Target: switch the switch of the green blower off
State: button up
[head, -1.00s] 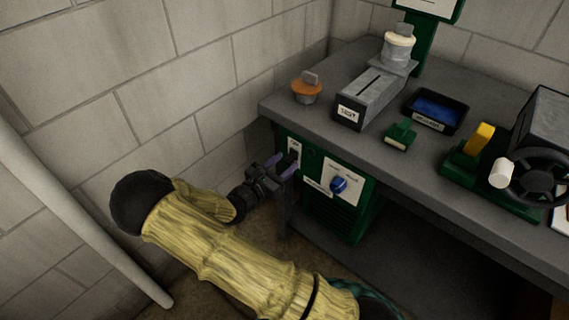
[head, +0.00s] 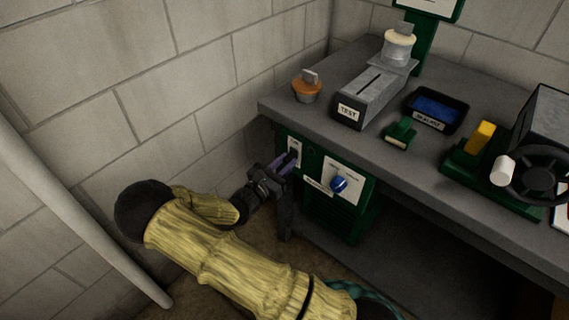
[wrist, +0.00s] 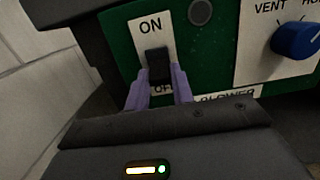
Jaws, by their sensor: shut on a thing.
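The green blower (head: 353,222) hangs under the left end of the workbench. Its black switch (wrist: 158,64) sits on a white plate marked ON above; the lower label is partly hidden by my fingers. The plate (head: 294,146) also shows in the head view. My gripper (wrist: 158,88) has its purple fingers on both sides of the switch's lower part and is shut on it. In the head view my gripper (head: 287,160) is at the blower's front face. I cannot tell the switch's exact tilt.
A blue knob (head: 339,184) on a white panel is right of the switch. The grey bench top (head: 275,104) overhangs the blower and carries several items. A block wall (head: 170,80) is close on the left, with a pale pipe (head: 80,215) leaning there.

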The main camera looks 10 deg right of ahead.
dwell(0.3)
jog(key=o, duration=1)
jog(key=shift+s+a, duration=0.1)
jog(key=shift+a, duration=0.05)
jog(key=v, duration=1.7)
jog(key=shift+s+f+p, duration=0.1)
jog(key=shift+f+p, duration=0.25)
